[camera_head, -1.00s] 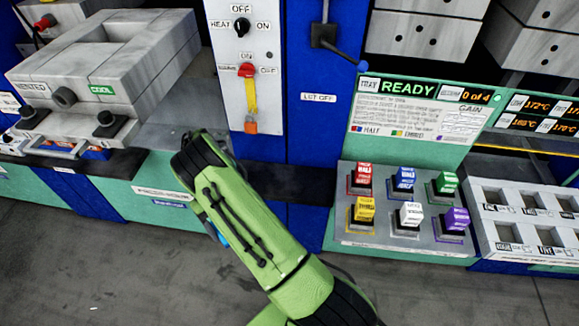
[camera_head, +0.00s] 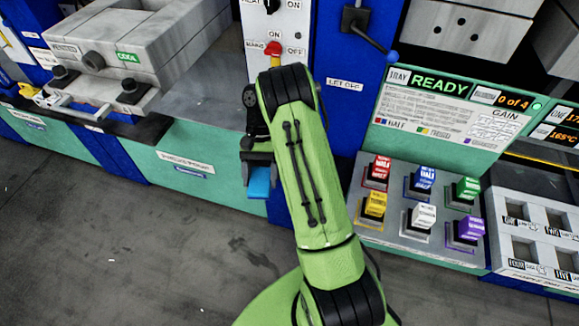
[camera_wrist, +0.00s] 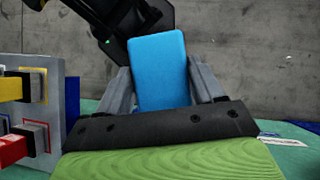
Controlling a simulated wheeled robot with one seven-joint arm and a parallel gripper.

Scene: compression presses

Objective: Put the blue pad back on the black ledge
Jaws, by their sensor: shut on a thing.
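The blue pad (camera_head: 260,183) is a flat, rounded rectangle. My gripper (camera_head: 259,165) is shut on it and holds it in front of the green bench front, above the floor. In the wrist view the pad (camera_wrist: 158,70) stands between the two grey fingers of my gripper (camera_wrist: 160,88), its broad face showing. The black ledge (camera_head: 341,169) is mostly hidden behind my green arm; only a dark part shows to the right of the arm, left of the button console.
The button console (camera_head: 410,238) with several coloured buttons stands to the right, with a READY screen above it. A grey press (camera_head: 130,50) is at upper left. The floor at lower left is clear.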

